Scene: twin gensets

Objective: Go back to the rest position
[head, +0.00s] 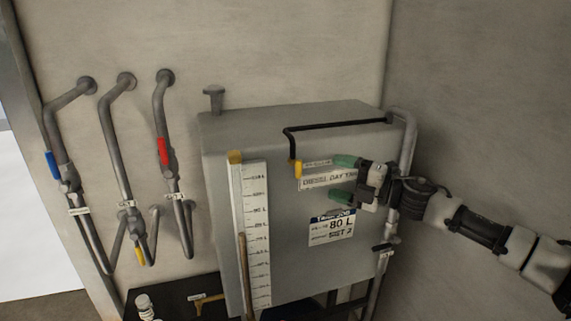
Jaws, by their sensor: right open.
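My right gripper (345,178) comes in from the right with its green-tipped fingers open and pointing left. It is in front of the grey diesel day tank (225,185), near the tank's name label (314,181), part of which it covers. Nothing shows between its fingers. I cannot tell how far the fingers are from the tank face. My left gripper is not in view.
A gauge board (256,225) is on the tank front. A pipe (407,135) runs down the tank's right side, close to my right arm. Wall pipes at left carry blue (52,165), red (162,151) and yellow (139,254) handles. Walls stand behind and at right.

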